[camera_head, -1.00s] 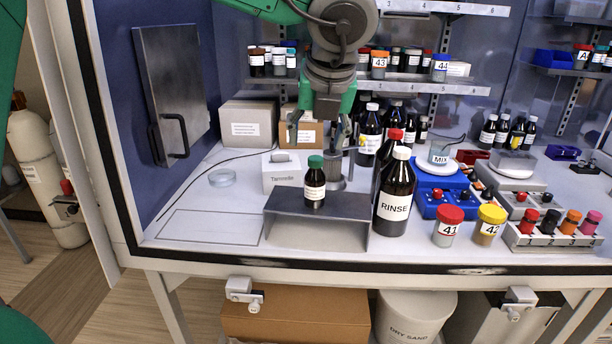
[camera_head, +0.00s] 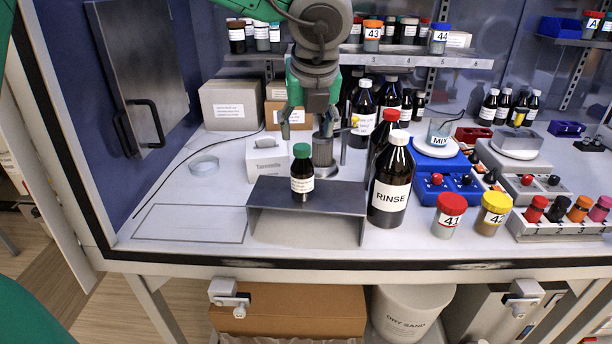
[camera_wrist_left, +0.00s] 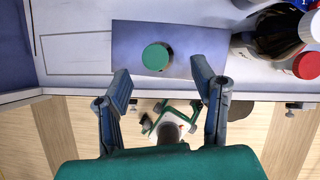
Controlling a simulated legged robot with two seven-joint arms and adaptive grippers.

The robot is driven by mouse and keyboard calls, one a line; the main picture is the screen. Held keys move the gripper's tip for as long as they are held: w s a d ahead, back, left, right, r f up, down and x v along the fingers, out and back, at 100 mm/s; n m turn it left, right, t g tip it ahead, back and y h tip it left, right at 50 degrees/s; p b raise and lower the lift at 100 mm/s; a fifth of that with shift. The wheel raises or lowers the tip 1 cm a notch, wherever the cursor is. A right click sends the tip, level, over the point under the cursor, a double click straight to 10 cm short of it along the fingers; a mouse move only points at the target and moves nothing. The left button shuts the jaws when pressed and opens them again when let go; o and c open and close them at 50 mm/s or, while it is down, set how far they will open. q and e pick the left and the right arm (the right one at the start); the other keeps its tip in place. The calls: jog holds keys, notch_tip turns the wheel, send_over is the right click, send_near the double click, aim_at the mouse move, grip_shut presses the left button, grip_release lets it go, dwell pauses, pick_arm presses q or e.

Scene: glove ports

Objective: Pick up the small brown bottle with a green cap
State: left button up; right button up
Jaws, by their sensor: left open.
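The small brown bottle with a green cap (camera_head: 302,174) stands upright on a grey metal stand (camera_head: 270,216) near the front of the bench. In the left wrist view its green cap (camera_wrist_left: 156,57) shows from above, on the stand's top (camera_wrist_left: 190,38). My left gripper (camera_head: 313,132) is open and empty. In the head view it hangs behind the bottle; in the wrist view its two fingers (camera_wrist_left: 161,85) are spread apart, with the cap just beyond the tips and between their lines. My right gripper is not in view.
A tall dark RINSE bottle (camera_head: 391,190) stands close to the right of the stand, with a red-capped bottle (camera_head: 379,137) behind it. Jars 41 (camera_head: 448,217) and 42 (camera_head: 491,215) are farther right. The outlined rectangle (camera_head: 190,222) at left is clear.

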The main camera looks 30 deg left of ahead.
aim_at(305, 148)
pick_arm(q)
jog(key=shift+a+f, duration=0.2)
jog(key=shift+f, duration=0.4)
jog(key=x, duration=0.2)
jog(key=a+x, duration=0.1)
jog(key=x, duration=0.2)
jog(key=shift+a, duration=0.1)
jog(key=shift+d+r, duration=0.2)
jog(key=shift+d, duration=0.2)
jog(key=shift+c, duration=0.3)
jog(key=shift+d, duration=0.4)
grip_shut()
